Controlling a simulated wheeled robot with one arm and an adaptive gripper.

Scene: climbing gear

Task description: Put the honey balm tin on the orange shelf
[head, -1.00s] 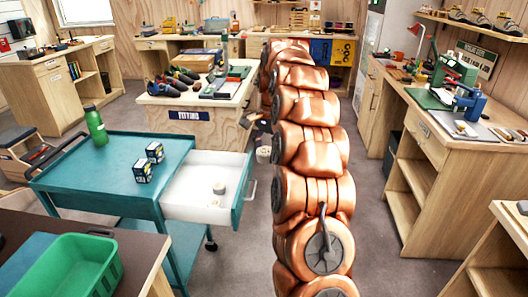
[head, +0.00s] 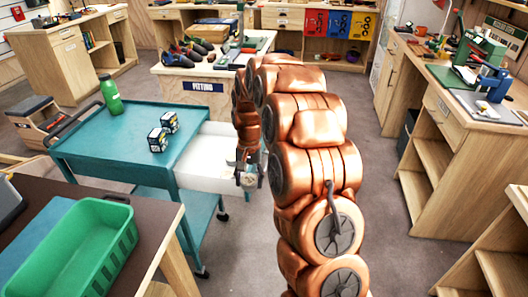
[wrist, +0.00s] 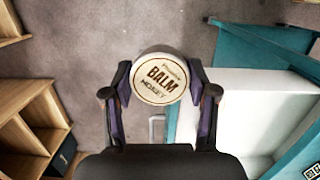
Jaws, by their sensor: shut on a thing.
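In the head view, my gripper (head: 248,162) holds the tin (head: 249,181) in the air at the right end of the open white drawer (head: 195,172). I cannot make out an orange shelf in either view.
The teal cart (head: 125,125) carries a green bottle (head: 110,94) and two small boxes (head: 164,130). A green basket (head: 75,248) sits on the near-left table. Wooden workbenches with shelves (head: 440,150) line the right.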

